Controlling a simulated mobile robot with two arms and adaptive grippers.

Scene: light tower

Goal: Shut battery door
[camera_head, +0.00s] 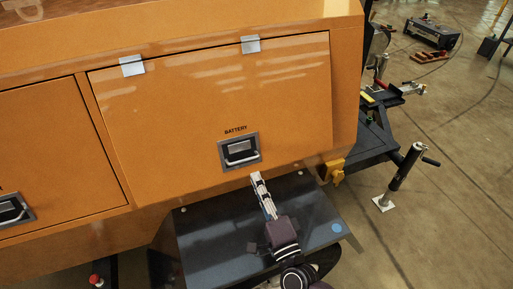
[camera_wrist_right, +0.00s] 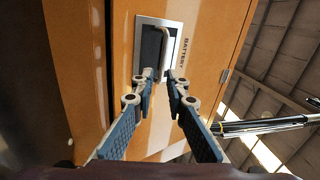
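The battery door (camera_head: 180,120) is a wide orange panel marked BATTERY, hung from two silver hinges on its top edge. It hangs down across its opening, close to flush; I cannot tell whether a small gap is left. Its latch (camera_head: 239,151), a grey frame with a pale handle, sits low on the panel. It also shows in the right wrist view (camera_wrist_right: 140,45). My right gripper (camera_head: 257,178) is just below the latch. In the right wrist view its two fingers (camera_wrist_right: 160,76) are parted, tips close to the handle's end; contact is unclear. My left gripper is out of view.
A dark platform (camera_head: 195,233) juts out below the door under my right arm. A second orange door (camera_head: 50,150) with its own latch is at left. A hitch with a jack post (camera_head: 404,168) stands at right. Open floor (camera_head: 455,220) lies beyond.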

